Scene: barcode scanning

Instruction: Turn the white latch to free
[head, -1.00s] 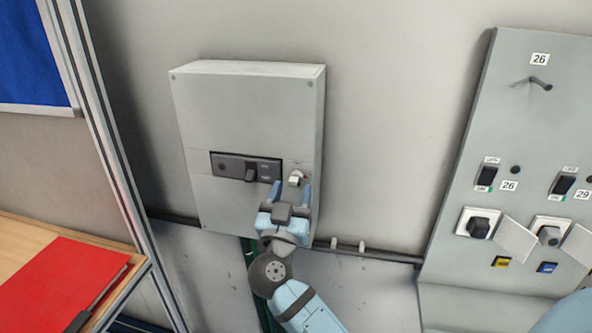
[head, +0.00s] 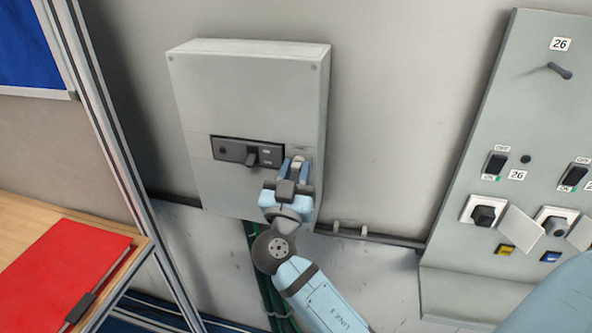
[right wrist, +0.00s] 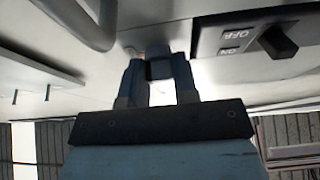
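The grey wall box (head: 250,90) carries a black switch panel (head: 232,151) with a dark knob. The small white latch (head: 298,160) is on the box front, just right of that panel. My right gripper (head: 295,165) reaches up from below, with one finger on each side of the latch and closed in on it. In the right wrist view, the latch (right wrist: 160,69) shows shaded between the fingertips of the gripper (right wrist: 158,72). The fingers hide part of the latch. My left gripper is not in view.
The black panel with its knob (right wrist: 278,42) is close beside the gripper. A grey switch board (head: 525,110) with sockets stands at the right. A red folder (head: 60,275) lies on a wooden table at the left. Green cables (head: 275,300) hang below the box.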

